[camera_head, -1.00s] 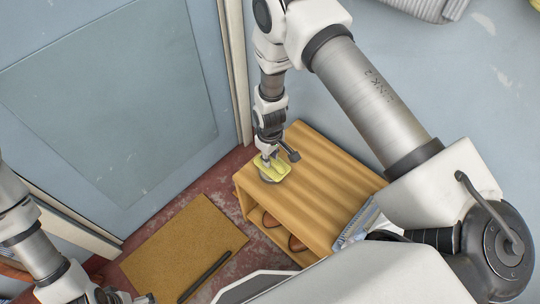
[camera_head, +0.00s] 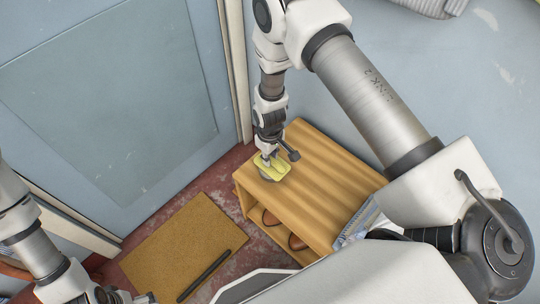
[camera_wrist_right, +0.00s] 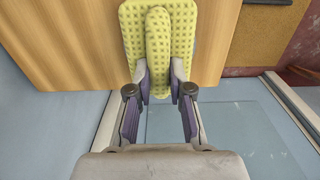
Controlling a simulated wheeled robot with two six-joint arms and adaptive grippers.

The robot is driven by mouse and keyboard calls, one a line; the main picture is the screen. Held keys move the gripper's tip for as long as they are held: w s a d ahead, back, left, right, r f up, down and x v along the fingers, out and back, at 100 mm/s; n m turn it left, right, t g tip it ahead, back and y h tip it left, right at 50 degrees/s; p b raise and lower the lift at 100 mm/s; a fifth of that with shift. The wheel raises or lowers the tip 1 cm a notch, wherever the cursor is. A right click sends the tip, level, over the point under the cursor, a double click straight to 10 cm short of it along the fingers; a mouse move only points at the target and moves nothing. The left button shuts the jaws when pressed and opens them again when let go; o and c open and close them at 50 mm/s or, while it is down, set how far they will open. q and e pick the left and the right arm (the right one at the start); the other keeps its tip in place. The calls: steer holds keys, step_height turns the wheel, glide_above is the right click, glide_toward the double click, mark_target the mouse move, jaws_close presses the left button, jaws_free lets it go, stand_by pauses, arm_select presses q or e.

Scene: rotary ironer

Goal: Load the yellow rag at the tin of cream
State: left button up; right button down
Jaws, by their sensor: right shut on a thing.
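The yellow rag (camera_head: 279,171) has a dotted, waffle-like surface. In the head view it is at the left end of the wooden bench top. My right gripper (camera_head: 268,158) points down and is shut on a raised fold of the rag, which also shows in the right wrist view (camera_wrist_right: 158,40). A small grey round edge (camera_head: 268,179) shows just under the rag; it looks like the tin of cream, mostly covered. I cannot tell whether the rag touches what is inside. My left gripper (camera_head: 128,298) is at the bottom left edge, partly cut off, its jaws unclear.
The wooden bench (camera_head: 325,182) has a shelf with brown shoes (camera_head: 271,218) below. A bluish-white item (camera_head: 357,222) lies at its right end, partly behind my arm. A tan mat (camera_head: 180,240) with a dark bar (camera_head: 206,275) lies on the red floor. The bench's middle is clear.

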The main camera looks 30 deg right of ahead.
steer(key=shift+f, duration=0.4)
stand_by(1.2)
steer(key=shift+r+p, duration=0.4)
steer(key=shift+r, duration=0.1)
step_height(320, 180, up, 6)
steer(key=p, duration=0.5)
